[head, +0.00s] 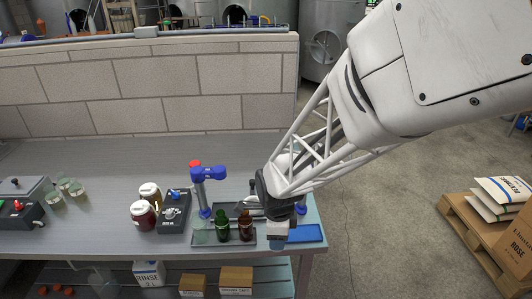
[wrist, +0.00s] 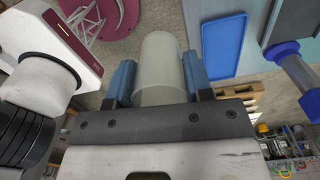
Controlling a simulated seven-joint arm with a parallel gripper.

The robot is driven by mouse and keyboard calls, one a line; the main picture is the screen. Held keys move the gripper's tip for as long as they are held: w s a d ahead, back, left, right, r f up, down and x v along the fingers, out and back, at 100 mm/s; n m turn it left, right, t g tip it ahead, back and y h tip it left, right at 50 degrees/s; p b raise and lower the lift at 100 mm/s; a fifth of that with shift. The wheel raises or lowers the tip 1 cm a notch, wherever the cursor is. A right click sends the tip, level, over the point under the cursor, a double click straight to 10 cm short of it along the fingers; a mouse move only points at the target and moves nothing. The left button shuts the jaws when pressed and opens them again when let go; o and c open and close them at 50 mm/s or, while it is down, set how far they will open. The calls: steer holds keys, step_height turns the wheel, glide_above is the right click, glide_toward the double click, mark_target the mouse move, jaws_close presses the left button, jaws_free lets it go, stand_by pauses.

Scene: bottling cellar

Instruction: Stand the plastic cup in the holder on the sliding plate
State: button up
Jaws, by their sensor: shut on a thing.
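My gripper (wrist: 159,78) is shut on the plastic cup (wrist: 160,60), a pale translucent cup between two blue fingertips in the wrist view. In the head view my gripper (head: 278,238) is low at the front right of the bench, between the bottle tray and a blue tray; the cup cannot be made out clearly there. A stand (head: 208,190) with a steel post and blue clamps rises just left of my gripper. I cannot clearly make out the sliding plate or its holder; my arm covers part of that area.
The blue tray (head: 309,233) lies at the bench's right end and shows in the wrist view (wrist: 223,46). A green bottle (head: 222,225) and a brown bottle (head: 245,225) stand close left of my gripper. Jars (head: 143,214), a control box (head: 174,212) and glasses (head: 54,197) stand further left.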

mark_target(253, 197)
steer(key=w+a+r+m, duration=0.1)
steer(key=w+a+m, duration=0.1)
steer(key=w, duration=0.8)
steer(key=w+a+r+m, duration=0.1)
steer(key=w+a, duration=0.3)
steer(key=w, duration=0.6)
steer(key=shift+r+m, duration=0.4)
steer(key=shift+r, duration=0.25)
steer(key=shift+a+f, duration=0.1)
steer(key=shift+f, duration=0.05)
steer(key=shift+f, duration=1.95)
steer(key=shift+f, duration=1.8)
stand_by(0.8)
steer(key=o, duration=1.4)
